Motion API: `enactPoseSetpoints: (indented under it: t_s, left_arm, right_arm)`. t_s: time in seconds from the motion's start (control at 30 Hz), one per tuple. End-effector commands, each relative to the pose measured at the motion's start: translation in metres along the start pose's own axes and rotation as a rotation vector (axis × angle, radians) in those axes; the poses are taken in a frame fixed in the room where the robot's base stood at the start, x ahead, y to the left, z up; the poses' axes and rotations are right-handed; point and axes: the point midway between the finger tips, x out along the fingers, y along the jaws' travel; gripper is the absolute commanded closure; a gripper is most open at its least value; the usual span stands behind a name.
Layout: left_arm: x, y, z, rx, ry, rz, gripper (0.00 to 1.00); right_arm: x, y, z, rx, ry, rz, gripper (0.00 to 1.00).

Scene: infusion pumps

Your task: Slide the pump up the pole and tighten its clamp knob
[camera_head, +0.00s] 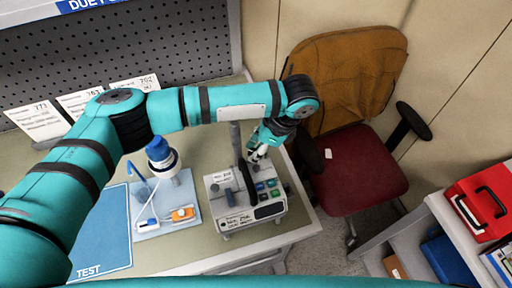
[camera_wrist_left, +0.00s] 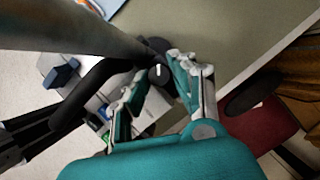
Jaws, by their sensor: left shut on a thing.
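The pump (camera_head: 262,213), a light grey box with coloured keys, a dark screen and a black handle, is at the pole (camera_head: 236,140) near the table's right end. In the left wrist view, the grey pole (camera_wrist_left: 70,28) runs in from the upper left and the black handle (camera_wrist_left: 88,92) crosses the pump. My left gripper (camera_head: 258,154) reaches down behind the pump, beside the pole. In the left wrist view, its fingers (camera_wrist_left: 160,76) are shut on the dark round clamp knob (camera_wrist_left: 158,71), which bears a white mark. The clamp itself is mostly hidden. My right gripper is out of view.
Left of the pump, a light blue tray (camera_head: 150,226) holds a blue-capped bottle (camera_head: 161,153) and an orange device (camera_head: 183,214). A blue TEST mat (camera_head: 105,240) lies farther left. A red-seated chair (camera_head: 352,170) stands right of the table, and a red case (camera_head: 482,205) sits at far right.

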Motion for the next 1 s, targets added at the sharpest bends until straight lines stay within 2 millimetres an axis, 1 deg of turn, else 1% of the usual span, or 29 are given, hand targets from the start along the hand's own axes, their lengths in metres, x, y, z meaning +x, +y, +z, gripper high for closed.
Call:
enactPoseSetpoints:
  t_s: [0.03, 0.1, 0.27, 0.37, 0.47, 0.57, 0.9, 1.0]
  left_arm:
    - [-0.001, -0.001, 0.0, -0.001, 0.0, -0.002, 0.73]
    - [-0.001, -0.001, 0.0, -0.001, 0.0, -0.002, 0.66]
    - [-0.001, 0.0, 0.0, -0.001, 0.0, -0.001, 0.66]
    - [-0.002, 0.0, 0.0, -0.001, 0.0, -0.001, 0.66]
    - [-0.009, -0.001, 0.0, -0.001, 0.001, -0.002, 0.66]
    - [-0.024, -0.001, -0.001, 0.0, 0.002, -0.004, 0.66]
    - [-0.096, -0.001, 0.001, -0.002, -0.002, -0.007, 0.66]
    - [-0.109, -0.001, 0.001, -0.002, -0.001, -0.005, 0.66]
  right_arm:
    - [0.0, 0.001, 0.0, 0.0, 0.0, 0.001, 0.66]
    - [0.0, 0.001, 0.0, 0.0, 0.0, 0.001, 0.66]
    - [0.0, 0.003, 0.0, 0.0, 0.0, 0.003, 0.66]
    - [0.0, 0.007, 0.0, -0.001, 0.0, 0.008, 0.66]
    - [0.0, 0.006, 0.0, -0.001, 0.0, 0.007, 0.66]
    - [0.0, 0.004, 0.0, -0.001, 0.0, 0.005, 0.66]
    - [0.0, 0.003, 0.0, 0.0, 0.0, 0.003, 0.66]
    - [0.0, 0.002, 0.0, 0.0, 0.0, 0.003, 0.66]
